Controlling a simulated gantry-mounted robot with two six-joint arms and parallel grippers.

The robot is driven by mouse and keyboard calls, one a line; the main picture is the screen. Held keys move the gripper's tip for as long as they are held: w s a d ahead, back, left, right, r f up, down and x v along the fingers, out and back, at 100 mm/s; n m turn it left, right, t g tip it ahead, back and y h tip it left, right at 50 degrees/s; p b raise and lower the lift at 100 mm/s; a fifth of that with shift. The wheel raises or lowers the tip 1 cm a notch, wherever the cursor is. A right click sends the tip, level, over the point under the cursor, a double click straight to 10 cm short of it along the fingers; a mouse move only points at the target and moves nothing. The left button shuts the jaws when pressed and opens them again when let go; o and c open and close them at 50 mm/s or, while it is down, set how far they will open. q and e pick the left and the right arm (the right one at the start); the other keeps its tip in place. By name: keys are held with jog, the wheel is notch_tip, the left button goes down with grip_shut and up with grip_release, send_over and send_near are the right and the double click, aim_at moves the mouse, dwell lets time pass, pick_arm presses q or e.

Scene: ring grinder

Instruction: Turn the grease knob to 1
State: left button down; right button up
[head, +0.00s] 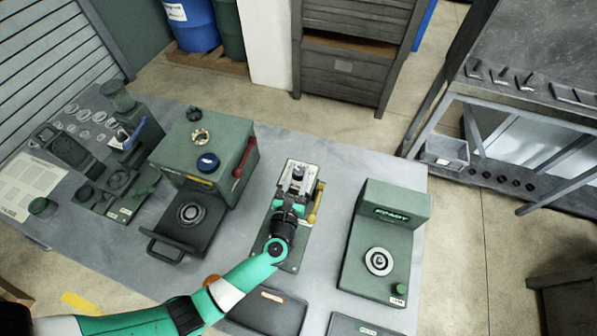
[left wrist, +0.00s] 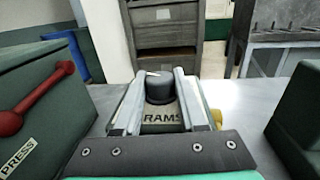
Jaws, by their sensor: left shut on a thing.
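The grease knob (left wrist: 160,90) is a dark round knob with a white pointer mark on its top. It stands on a green device (head: 313,200) with a panel lettered "GRAMS", partly covered by my fingers. My left gripper (head: 298,176) reaches over this device in the head view. In the left wrist view its two fingers (left wrist: 160,77) are shut on the knob, one on each side. The knob's scale is hidden, so I cannot tell its setting. My right gripper is not in view.
A green press (head: 215,165) with a red lever (head: 244,157) stands left of the device. A green machine (head: 385,240) with a round dial stands to its right. A yellow handle (head: 316,203) is close beside my gripper. Dark trays lie along the table's front.

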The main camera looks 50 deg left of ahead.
pick_arm(q)
jog(key=shift+c, duration=2.4)
grip_release()
jog(key=p+v, duration=0.1)
jog(key=v, duration=1)
jog(key=shift+s+d, duration=0.2)
jog(key=shift+s, duration=0.05)
